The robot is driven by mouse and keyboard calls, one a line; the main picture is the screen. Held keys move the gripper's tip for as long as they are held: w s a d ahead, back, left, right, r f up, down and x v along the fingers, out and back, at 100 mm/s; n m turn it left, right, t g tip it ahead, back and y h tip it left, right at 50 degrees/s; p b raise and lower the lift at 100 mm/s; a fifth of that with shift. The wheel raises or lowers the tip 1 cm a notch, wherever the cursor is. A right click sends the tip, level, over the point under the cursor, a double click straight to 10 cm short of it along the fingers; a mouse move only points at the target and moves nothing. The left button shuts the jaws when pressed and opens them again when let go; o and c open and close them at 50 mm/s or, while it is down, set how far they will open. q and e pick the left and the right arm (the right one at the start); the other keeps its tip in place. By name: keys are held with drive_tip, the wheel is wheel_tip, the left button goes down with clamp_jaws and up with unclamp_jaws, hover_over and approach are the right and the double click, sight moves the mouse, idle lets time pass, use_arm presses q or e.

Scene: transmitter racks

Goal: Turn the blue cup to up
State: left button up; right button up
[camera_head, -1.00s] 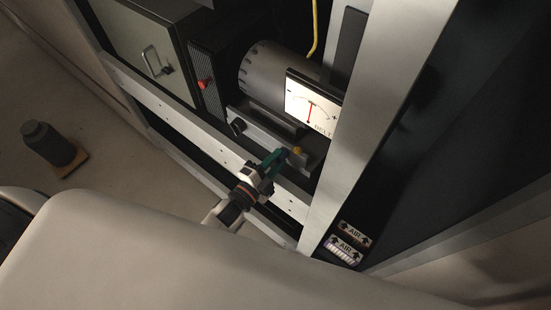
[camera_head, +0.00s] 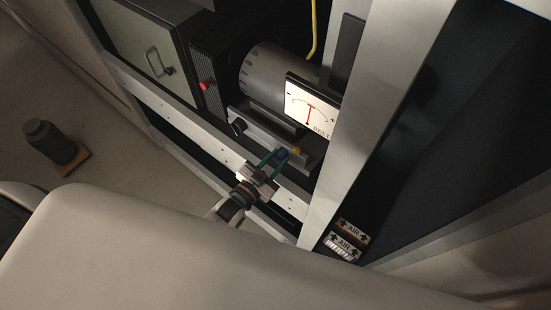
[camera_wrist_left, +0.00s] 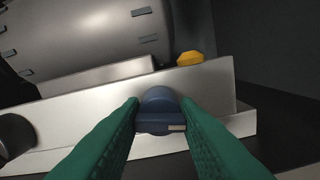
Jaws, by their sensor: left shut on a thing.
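The blue cup (camera_wrist_left: 160,112) is a small dark blue knob-like part on the front of a pale metal bar, seen in the left wrist view. My left gripper (camera_wrist_left: 160,122) has its green fingers on either side of it, shut on it. In the head view the blue cup (camera_head: 283,154) shows small between the fingertips of the left gripper (camera_head: 277,160), partly hidden. A light mark shows on the lower right of its face in the wrist view. My right gripper is not in view.
A yellow knob (camera_wrist_left: 190,58) sits just right of and above the blue cup. A black knob (camera_head: 239,127) is on the same bar (camera_head: 262,137) to the left. A dial gauge (camera_head: 312,108) and a grey cylinder (camera_head: 270,70) stand behind. A pale rack post (camera_head: 365,110) rises at right.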

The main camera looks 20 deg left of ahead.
use_arm(q)
drive_tip(key=n, duration=0.5)
drive_tip(key=shift+n, duration=0.3)
drive_tip(key=n, duration=0.4)
drive_tip(key=shift+f, duration=0.1)
drive_tip(key=n+b, duration=0.1)
drive_tip(key=n, duration=0.4)
drive_tip(key=shift+b, duration=0.35)
drive_tip(key=n+b, duration=0.2)
drive_tip(key=n, duration=0.4)
drive_tip(key=o, duration=0.9)
drive_tip(key=shift+o, duration=0.2)
